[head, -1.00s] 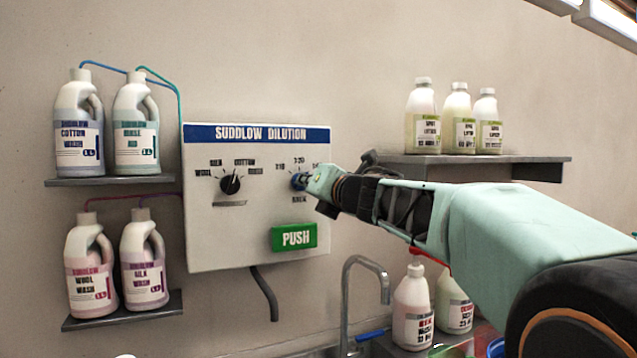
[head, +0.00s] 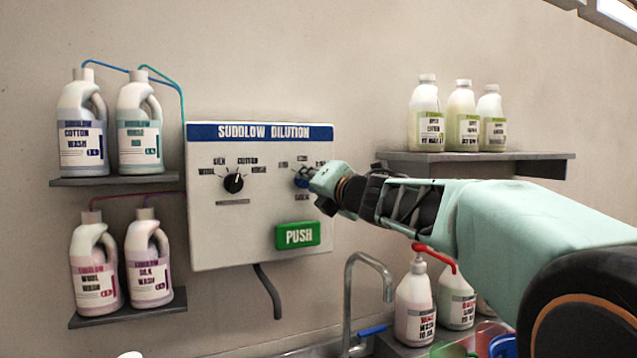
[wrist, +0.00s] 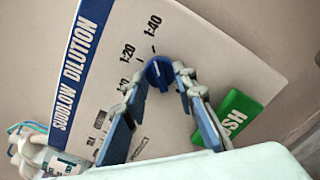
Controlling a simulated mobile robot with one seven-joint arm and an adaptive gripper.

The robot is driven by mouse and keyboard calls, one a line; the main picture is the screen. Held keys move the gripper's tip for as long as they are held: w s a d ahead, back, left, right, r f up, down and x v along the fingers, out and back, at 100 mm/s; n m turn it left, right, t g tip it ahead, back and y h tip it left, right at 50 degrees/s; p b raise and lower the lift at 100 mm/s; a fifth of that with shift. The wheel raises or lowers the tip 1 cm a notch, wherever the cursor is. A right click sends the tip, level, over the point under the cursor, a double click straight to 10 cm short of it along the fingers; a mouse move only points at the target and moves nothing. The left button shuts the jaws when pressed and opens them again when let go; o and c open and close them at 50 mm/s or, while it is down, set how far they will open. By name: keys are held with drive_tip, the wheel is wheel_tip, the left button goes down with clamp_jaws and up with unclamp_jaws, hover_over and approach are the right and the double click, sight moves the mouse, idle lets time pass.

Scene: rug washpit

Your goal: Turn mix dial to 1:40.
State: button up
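The blue mix dial (wrist: 158,73) is on the right half of the white dilution panel (wrist: 195,45), with 1:20 and 1:40 printed around it in the wrist view. 1:40 is at the upper end of the arc. The dial also shows in the head view (head: 301,178), partly hidden by my gripper (head: 316,184). In the wrist view my gripper (wrist: 161,78) has one finger on each side of the dial, tips close against it; it looks shut on it. The exact direction of the dial's pale mark is too small to tell.
A black selector dial (head: 233,183) is left of the blue one. The green PUSH button (head: 298,236) is just below my gripper. Bottles stand on shelves at left and right (head: 475,156). A tap (head: 372,265) rises below the panel.

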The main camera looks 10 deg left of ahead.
drive_tip(key=v, duration=0.7)
drive_tip(key=shift+s+d, duration=0.2)
